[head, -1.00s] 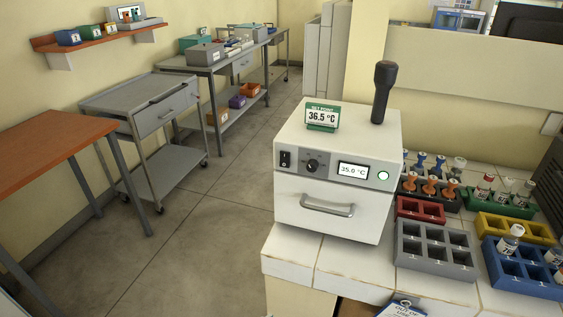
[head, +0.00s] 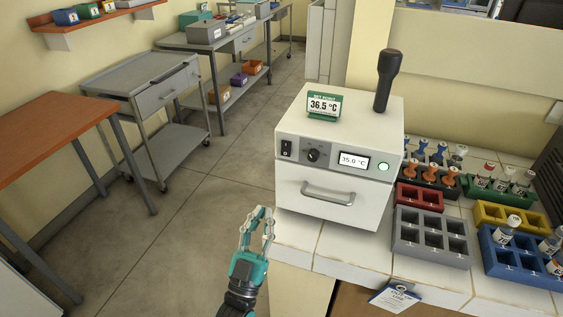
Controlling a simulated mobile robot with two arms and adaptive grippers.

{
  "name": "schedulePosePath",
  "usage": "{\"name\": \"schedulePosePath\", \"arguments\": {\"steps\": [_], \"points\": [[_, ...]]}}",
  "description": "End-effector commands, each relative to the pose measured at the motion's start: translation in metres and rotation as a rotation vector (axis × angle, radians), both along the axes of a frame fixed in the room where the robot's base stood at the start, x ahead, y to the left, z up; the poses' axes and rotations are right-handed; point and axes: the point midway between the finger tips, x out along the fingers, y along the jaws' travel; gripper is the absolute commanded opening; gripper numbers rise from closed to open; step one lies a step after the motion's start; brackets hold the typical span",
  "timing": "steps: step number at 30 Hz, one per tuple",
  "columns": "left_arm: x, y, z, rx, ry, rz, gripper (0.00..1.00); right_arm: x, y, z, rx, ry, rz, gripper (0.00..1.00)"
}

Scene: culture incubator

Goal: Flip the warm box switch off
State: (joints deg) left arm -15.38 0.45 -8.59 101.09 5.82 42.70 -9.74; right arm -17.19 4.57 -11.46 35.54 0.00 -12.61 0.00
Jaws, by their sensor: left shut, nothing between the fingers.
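The warm box (head: 335,155) is a white cabinet standing at the left end of the tiled counter. Its black rocker switch (head: 287,149) is on the left of the front panel, beside a round knob (head: 312,155). The display (head: 354,161) reads 35.0 °C and a round green light (head: 383,167) glows at its right. My left gripper (head: 259,213) is shut and empty, pointing up, below and to the left of the switch and apart from the box. My right gripper is not in view.
A set-point sign (head: 324,104) and a black upright handle (head: 387,80) are on top of the box. The box's drawer handle (head: 328,193) sticks out in front. Racks, including a grey one (head: 432,237), fill the counter at right.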

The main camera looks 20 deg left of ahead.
Motion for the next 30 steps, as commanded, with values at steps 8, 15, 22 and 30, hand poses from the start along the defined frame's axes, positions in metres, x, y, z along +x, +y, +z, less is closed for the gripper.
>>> {"name": "schedulePosePath", "arguments": {"steps": [8,15,22,30], "points": [[0.031,-0.001,0.030,-0.002,-0.004,0.000,0.00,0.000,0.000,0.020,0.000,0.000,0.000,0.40],[0.073,-0.003,0.062,-0.001,-0.001,0.000,0.00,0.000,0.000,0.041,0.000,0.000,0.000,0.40],[0.105,-0.004,0.059,0.000,0.002,0.000,0.00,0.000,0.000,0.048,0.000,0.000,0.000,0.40],[0.118,-0.004,0.056,-0.001,0.001,-0.001,0.00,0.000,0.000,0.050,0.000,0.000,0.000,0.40]]}}
